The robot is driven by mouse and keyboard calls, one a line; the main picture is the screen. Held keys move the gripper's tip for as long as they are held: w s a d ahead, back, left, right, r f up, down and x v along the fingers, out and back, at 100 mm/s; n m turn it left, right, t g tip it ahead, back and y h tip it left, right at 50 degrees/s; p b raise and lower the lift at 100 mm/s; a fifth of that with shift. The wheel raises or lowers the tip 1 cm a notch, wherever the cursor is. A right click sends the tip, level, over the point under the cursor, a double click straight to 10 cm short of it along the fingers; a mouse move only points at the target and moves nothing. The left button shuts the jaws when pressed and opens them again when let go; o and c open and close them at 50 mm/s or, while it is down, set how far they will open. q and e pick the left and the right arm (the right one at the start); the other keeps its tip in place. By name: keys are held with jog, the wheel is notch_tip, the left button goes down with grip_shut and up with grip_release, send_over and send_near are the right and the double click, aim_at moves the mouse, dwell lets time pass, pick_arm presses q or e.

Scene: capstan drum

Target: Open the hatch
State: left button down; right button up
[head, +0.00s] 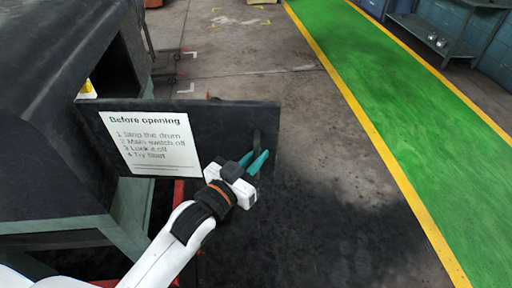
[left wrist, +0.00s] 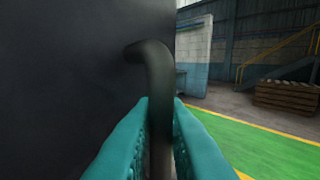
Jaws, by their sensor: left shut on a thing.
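The hatch (head: 228,125) is a dark panel that stands swung out to the right from the dark machine housing (head: 40,110). A white notice headed "Before opening" (head: 152,143) is on its face. My left gripper (head: 256,162) is at the panel's right end, its teal fingers shut on the dark hatch handle (head: 257,138). In the left wrist view the bent handle (left wrist: 152,62) runs down between both teal fingers (left wrist: 160,140), with the dark hatch face (left wrist: 70,60) behind and left. My right gripper is not in view.
An opening (head: 118,70) shows in the housing behind the hatch. Bare concrete floor (head: 330,160) lies right of the hatch, then a yellow-edged green walkway (head: 390,80). Blue cabinets and a bench (head: 435,40) stand at the far right. A wooden crate (left wrist: 285,97) shows in the left wrist view.

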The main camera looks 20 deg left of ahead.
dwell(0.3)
pick_arm(q)
jog(key=c, duration=1.8)
grip_release()
jog(key=shift+d, duration=0.1)
jog(key=shift+s+f, duration=0.1)
jog(key=shift+s, duration=0.1)
jog(key=v, duration=1.1)
jog(key=shift+s, duration=0.3)
